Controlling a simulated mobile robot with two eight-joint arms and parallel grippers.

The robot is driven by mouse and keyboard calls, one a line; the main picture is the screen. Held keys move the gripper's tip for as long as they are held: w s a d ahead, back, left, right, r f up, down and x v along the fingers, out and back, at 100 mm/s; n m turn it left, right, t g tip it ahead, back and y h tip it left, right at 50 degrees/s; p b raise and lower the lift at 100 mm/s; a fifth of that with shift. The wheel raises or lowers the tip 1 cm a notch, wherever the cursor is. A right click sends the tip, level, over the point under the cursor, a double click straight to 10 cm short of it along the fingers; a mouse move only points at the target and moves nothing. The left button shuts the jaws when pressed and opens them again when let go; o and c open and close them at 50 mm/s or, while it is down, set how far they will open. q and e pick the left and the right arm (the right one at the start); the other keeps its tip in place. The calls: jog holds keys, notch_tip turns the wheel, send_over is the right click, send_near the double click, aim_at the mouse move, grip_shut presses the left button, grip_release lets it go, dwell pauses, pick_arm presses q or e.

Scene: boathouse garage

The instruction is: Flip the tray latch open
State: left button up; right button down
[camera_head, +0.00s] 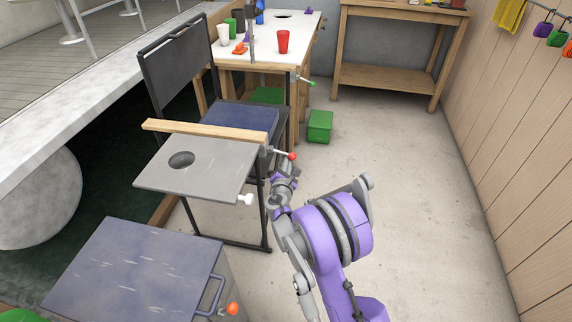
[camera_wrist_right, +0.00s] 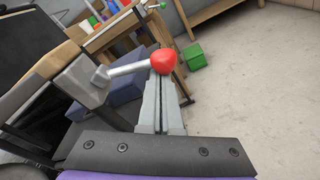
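The grey tray (camera_head: 205,178) with a round hole is fixed level in front of the dark folding chair (camera_head: 180,65). The latch has a red ball knob (camera_head: 292,156) on a short grey lever at the tray's far right corner. In the right wrist view, the knob (camera_wrist_right: 164,61) and lever (camera_wrist_right: 128,68) stick out sideways to the right from a grey block (camera_wrist_right: 80,80). My right gripper (camera_head: 283,172) is just below the knob; its fingers (camera_wrist_right: 160,85) look closed together, tips at the ball. Whether they touch it I cannot tell. My left gripper is out of view.
A wooden bar (camera_head: 205,131) runs along the tray's far edge, and a white knob (camera_head: 245,199) sits at its near right corner. A blue-topped cabinet (camera_head: 130,265) stands in front. A white table (camera_head: 265,45) with cups is behind. A green box (camera_head: 320,126) sits on the floor; the right floor is clear.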

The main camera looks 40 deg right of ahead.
jog(key=r+n, duration=0.2)
jog(key=n+g, duration=0.1)
jog(key=shift+s+d+r+n+h, duration=0.3)
jog(key=shift+s+r+n, duration=0.05)
jog(key=shift+r+n, duration=0.05)
jog(key=shift+w+a+r+n+g+p, duration=0.15)
jog(key=shift+w+a+r+n, duration=0.05)
jog(key=shift+r+n, duration=0.65)
jog(key=shift+w+a+r+n+g+p, duration=0.15)
jog(key=shift+w+r+n+p, duration=0.1)
jog(key=shift+r+n, duration=0.6)
jog(key=shift+w+a+r+n+g+p, duration=0.1)
jog(key=shift+w+a+r+n, duration=0.1)
jog(key=shift+r+n, duration=0.65)
jog(key=shift+w+r+m, duration=0.1)
jog(key=shift+r+m, duration=0.15)
